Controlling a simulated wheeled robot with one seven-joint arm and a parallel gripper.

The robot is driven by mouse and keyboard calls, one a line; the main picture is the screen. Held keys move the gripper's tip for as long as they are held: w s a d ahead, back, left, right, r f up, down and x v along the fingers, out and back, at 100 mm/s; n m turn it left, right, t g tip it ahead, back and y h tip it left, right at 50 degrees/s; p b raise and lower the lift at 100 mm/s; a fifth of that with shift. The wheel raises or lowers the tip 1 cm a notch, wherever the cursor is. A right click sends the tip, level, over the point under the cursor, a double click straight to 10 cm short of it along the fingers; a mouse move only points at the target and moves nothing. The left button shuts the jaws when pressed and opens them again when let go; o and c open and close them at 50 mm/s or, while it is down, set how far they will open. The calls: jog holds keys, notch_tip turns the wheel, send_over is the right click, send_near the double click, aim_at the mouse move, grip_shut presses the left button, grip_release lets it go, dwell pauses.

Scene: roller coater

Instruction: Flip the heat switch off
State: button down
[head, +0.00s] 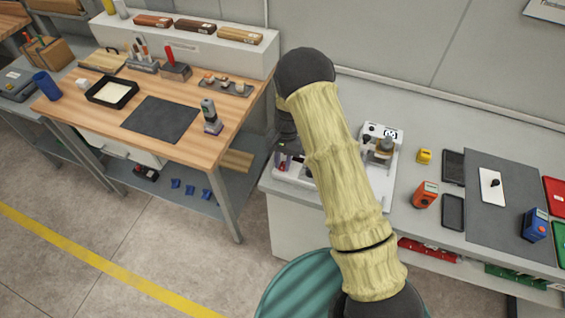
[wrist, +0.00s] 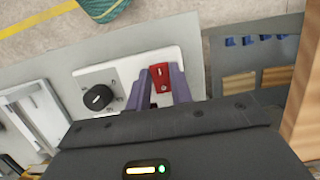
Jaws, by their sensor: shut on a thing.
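The roller coater (head: 393,167), a white machine, stands on the bench behind my arm in the head view, partly hidden. In the wrist view its white control panel (wrist: 124,72) carries a red heat switch (wrist: 161,79) with a small light mark on it. My gripper (wrist: 163,82) has its two purple fingers on either side of the red switch, shut on it. In the head view my gripper (head: 287,163) is small at the machine's left end and partly covered by my arm. I cannot tell whether the switch is on or off.
A black knob (wrist: 97,97) sits on the panel left of the switch. A wooden workbench (head: 235,104) stands to the left, across a narrow gap.

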jog(key=c, duration=1.2)
grip_release()
jog(key=shift+c, duration=0.2)
jog(key=shift+r, duration=0.1)
jog(key=shift+w+r+b, duration=0.25)
jog(key=shift+r+b, duration=0.05)
jog(key=shift+r, duration=0.2)
jog(key=b+v, duration=0.3)
jog(key=v, duration=1.3)
jog(key=shift+b, duration=0.4)
jog(key=shift+s+d+r, duration=0.1)
jog(key=shift+s, duration=0.05)
